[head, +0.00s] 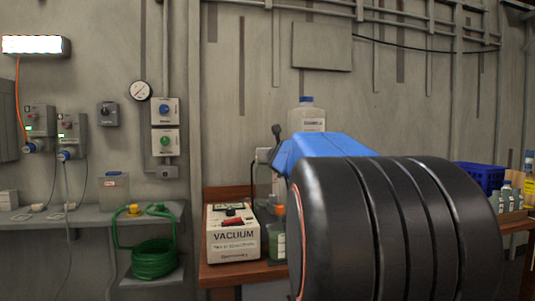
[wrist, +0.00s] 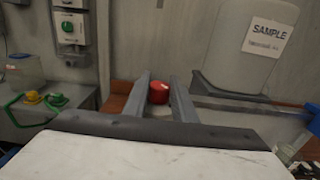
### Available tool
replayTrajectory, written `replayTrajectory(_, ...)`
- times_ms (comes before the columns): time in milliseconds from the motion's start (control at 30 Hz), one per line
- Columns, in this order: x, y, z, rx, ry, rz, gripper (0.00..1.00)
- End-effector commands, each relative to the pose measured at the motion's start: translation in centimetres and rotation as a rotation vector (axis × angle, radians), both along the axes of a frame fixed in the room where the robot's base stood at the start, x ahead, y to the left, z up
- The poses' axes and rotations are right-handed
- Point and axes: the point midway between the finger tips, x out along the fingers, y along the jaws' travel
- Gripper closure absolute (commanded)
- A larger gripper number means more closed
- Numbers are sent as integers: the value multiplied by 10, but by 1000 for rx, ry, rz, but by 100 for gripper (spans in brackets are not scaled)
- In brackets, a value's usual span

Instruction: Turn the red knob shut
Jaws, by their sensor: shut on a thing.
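The red knob (wrist: 158,92) shows in the wrist view as a small round red piece, held between the tips of the two grey fingers. My gripper (wrist: 159,88) is shut on it, one finger on each side. What the knob is mounted on is mostly hidden below it. In the head view my black arm fills the right of centre, and the knob and fingertips are hidden behind it.
A white vacuum box (head: 233,245) stands on the wooden bench left of my arm. A large sample container (wrist: 245,55) stands close on the right in the wrist view. A green hose coil (head: 153,259) lies further left. A blue crate (head: 478,177) is at the right.

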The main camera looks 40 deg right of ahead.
Motion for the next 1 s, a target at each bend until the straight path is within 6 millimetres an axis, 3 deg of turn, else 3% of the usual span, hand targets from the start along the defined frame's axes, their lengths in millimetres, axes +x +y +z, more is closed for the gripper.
replayTrajectory(400, 0, 0, 1, 0, -1, -3, 98)
replayTrajectory(433, 0, 0, 1, 0, -1, -3, 71)
replayTrajectory(500, 0, 0, 1, 0, -1, -3, 57)
replayTrajectory(833, -1, 1, 1, -1, -1, -3, 57)
replayTrajectory(1000, -13, 8, 1, -2, -1, -3, 57)
